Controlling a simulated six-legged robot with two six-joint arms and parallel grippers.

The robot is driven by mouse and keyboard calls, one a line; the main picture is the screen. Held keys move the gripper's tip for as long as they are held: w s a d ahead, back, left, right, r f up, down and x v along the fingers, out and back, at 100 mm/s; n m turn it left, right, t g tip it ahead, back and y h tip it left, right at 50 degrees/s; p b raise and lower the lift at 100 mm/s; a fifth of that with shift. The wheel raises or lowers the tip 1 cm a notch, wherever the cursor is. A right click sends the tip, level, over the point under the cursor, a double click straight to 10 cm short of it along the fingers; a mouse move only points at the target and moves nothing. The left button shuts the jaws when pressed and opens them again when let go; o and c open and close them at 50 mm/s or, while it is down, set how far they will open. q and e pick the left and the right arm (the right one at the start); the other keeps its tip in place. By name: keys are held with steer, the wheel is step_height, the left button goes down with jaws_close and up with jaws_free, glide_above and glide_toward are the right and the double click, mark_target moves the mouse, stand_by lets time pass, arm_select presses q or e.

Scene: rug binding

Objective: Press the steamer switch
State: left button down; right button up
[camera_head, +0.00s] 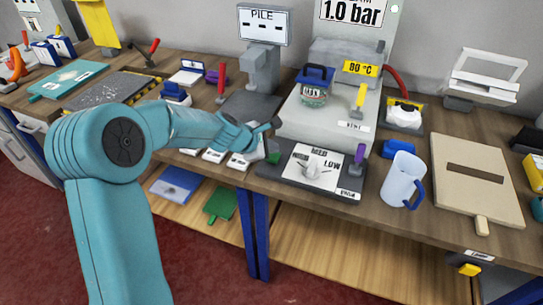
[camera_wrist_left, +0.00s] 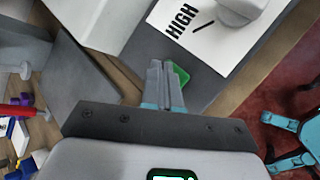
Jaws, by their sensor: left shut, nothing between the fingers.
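A dark control panel (camera_head: 296,178) with a white dial plate marked MED and LOW lies at the front of the table. A small green switch (camera_head: 273,157) sits at its left end. The green switch (camera_wrist_left: 180,74) also shows in the left wrist view, partly hidden behind my fingers. My left gripper (camera_head: 266,128) is shut and empty beside the switch; I cannot tell whether it touches it. Its fingertips (camera_wrist_left: 157,68) show in the left wrist view over the panel's edge. The dial knob (camera_head: 313,164) stands on the plate. My right gripper is not in view.
A grey machine (camera_head: 345,128) with an 80 °C display stands behind the panel. A grey stand (camera_head: 262,72) with a PILE sign is behind my gripper.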

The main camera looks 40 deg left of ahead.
arm_select(q)
steer(key=shift+f+b, duration=0.45)
steer(key=shift+f, duration=0.2)
stand_by(0.6)
steer(key=shift+r+p, duration=1)
steer(key=shift+r, duration=0.05)
step_height(320, 180, up, 6)
steer(key=p, duration=0.6)
steer(key=shift+s, duration=0.15)
